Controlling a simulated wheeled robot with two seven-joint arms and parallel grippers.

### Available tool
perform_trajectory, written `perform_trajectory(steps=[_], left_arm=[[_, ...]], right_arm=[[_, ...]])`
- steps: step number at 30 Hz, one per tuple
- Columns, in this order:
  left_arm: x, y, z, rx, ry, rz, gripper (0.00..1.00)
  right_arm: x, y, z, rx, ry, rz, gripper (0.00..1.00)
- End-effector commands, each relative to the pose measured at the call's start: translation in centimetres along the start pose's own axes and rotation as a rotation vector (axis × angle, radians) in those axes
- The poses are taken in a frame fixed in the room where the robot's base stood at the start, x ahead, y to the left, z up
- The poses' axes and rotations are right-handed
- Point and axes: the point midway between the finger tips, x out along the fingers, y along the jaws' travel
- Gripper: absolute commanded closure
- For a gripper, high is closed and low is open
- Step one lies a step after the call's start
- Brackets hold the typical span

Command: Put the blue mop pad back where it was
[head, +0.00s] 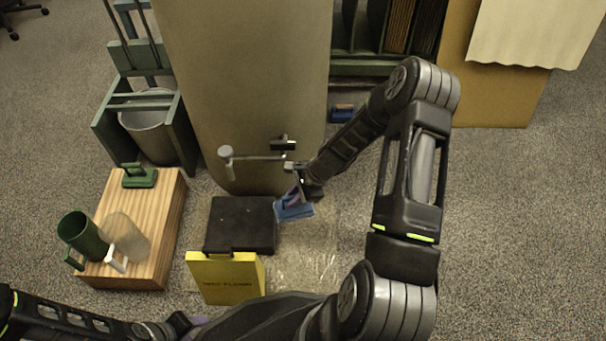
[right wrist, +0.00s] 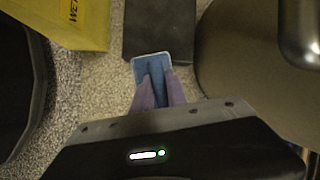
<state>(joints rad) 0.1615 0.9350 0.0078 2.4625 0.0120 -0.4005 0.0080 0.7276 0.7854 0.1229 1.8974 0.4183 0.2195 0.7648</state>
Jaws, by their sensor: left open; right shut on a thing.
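The blue mop pad (head: 293,211) is a light blue block with a raised darker blue part. My right gripper (head: 301,194) is shut on it and holds it beside the right edge of a black slab (head: 238,224). In the right wrist view, the pad (right wrist: 152,66) sits between my purple fingers (right wrist: 157,92), its far end by the slab (right wrist: 160,30). I cannot tell how high it is held. My left gripper (head: 190,322) is low at the bottom edge, empty and mostly hidden. A second blue item (head: 342,114) lies on the floor farther back.
A yellow sign (head: 228,280) stands in front of the slab. A large column (head: 245,80) with a tap (head: 226,153) is behind it. A wooden box (head: 170,215) at left bears a green handled block (head: 139,178), a green cup (head: 82,234) and a clear cup. Shiny floor lies right of the slab.

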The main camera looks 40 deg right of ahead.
Motion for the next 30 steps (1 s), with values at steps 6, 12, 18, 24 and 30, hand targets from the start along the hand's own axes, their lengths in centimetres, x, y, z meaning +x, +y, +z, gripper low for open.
perform_trajectory(steps=[6,12,18,24,30], left_arm=[[0.0,0.0,0.0,0.000,0.000,0.000,0.51],[0.0,0.0,0.0,0.000,0.000,0.000,0.51],[0.0,0.0,0.0,0.000,0.000,0.000,0.51],[0.0,0.0,0.0,0.000,0.000,0.000,0.51],[0.0,0.0,0.0,0.000,0.000,0.000,0.55]], right_arm=[[-9.3,-0.7,9.9,-0.411,-0.099,0.147,0.98],[-18.5,-1.6,17.4,-0.708,-0.142,0.289,0.98],[-23.0,-2.2,22.2,-0.825,-0.165,0.352,0.98],[-23.8,-2.3,23.3,-0.841,-0.171,0.364,0.98],[-23.7,-2.3,23.2,-0.839,-0.172,0.364,0.98]])
